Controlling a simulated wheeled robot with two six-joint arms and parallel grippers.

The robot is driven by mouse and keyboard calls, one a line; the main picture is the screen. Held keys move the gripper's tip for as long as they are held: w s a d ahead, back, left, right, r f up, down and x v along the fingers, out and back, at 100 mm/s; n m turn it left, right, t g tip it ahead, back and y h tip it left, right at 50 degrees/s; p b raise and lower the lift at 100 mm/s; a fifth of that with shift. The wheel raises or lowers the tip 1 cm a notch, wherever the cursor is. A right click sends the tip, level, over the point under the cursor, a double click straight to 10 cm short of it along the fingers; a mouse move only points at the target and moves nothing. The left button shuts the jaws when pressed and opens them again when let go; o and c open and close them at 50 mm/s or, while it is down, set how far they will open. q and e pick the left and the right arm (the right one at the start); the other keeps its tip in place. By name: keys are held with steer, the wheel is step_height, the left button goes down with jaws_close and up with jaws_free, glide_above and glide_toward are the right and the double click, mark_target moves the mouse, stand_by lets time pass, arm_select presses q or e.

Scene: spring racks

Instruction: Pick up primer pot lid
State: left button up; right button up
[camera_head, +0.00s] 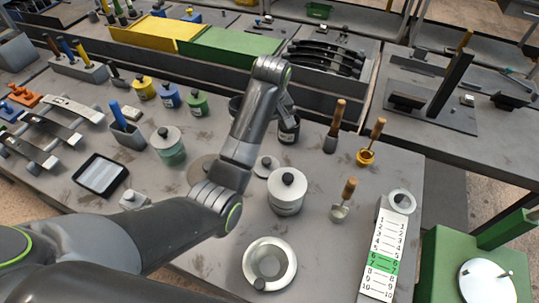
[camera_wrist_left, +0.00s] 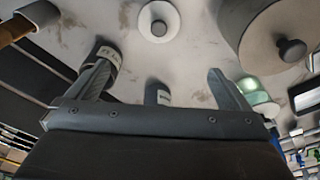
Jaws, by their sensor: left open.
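My left gripper (camera_head: 287,108) hangs open and empty above the table's back middle; its two fingers stand wide apart in the left wrist view (camera_wrist_left: 160,75). A small grey lid with a dark knob (camera_head: 266,165) lies flat on the table, nearer me than the gripper; it shows at the top of the left wrist view (camera_wrist_left: 158,20). A dark labelled pot (camera_head: 288,128) stands below the gripper. A larger grey lid (camera_head: 203,168) is partly hidden by my arm. I cannot read which lid is the primer one. My right gripper is out of view.
A grey lidded pot (camera_head: 286,194) and a green lidded pot (camera_head: 168,146) stand nearby. Wooden-handled tools (camera_head: 338,118) stand to the right. A tray of black curved parts (camera_head: 325,60) is behind.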

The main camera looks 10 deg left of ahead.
arm_select(q)
step_height(320, 180, down, 4)
steer(key=b, duration=0.5)
steer(key=p, duration=0.2)
glide_above(266, 160)
steer(key=f, duration=0.7)
steer(key=shift+s+a, duration=0.15)
steer(key=shift+s, duration=0.1)
steer(key=shift+f, duration=0.4)
steer(key=f, duration=0.3)
steer(key=shift+w+d+f+p, duration=0.15)
steer(key=shift+d+f+p, duration=0.1)
steer(key=shift+f+p, duration=0.15)
steer(key=shift+w+f, duration=0.15)
steer(key=shift+f, duration=0.5)
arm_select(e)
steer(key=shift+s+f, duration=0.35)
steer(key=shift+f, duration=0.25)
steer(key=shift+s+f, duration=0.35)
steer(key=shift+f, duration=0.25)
arm_select(q)
steer(key=c, duration=1)
